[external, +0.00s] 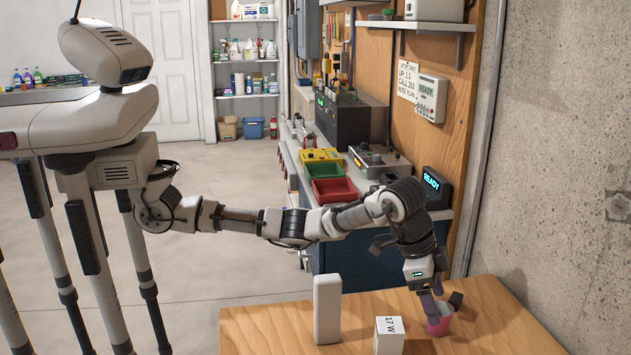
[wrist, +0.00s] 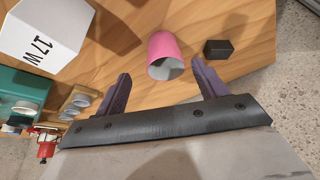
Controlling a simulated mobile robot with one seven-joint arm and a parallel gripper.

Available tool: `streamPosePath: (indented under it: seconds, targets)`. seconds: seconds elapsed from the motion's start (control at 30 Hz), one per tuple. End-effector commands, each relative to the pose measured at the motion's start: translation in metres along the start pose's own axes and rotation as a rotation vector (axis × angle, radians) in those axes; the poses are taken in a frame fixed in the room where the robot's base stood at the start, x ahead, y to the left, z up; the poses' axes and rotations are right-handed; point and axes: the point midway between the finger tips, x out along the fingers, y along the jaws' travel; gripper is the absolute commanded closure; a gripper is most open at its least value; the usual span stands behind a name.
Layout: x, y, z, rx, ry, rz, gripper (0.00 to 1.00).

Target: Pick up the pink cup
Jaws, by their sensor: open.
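The pink cup (external: 439,321) stands on the wooden table (external: 270,325) near its right side. In the wrist view the pink cup (wrist: 176,50) shows with its pale inside towards my gripper. My gripper (external: 434,303) reaches down from above to the cup. In the wrist view my gripper (wrist: 160,88) is open, with one purple finger on each side of the cup's near end. The right finger is close to the cup; I cannot tell whether it touches. The left finger has a clear gap to the cup.
A white box marked 17W (external: 389,336) and a tall white block (external: 327,309) stand left of the cup. A small black block (wrist: 217,49) lies close beside the cup. The concrete wall (external: 570,180) is to the right.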

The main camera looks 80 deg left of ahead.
Motion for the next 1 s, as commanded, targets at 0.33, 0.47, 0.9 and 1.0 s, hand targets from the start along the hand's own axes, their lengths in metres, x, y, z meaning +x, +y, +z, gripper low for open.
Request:
streamPosePath:
  seconds: [0.33,0.47,0.9,1.0]
  targets:
    - [0.037,-0.008,-0.003,-0.001,-0.001,0.000,0.29]
    - [0.052,-0.007,-0.003,0.000,0.000,0.001,0.29]
    - [0.056,-0.007,-0.003,0.001,0.001,0.002,0.50]
    - [0.056,-0.007,-0.003,0.001,0.001,0.002,0.63]
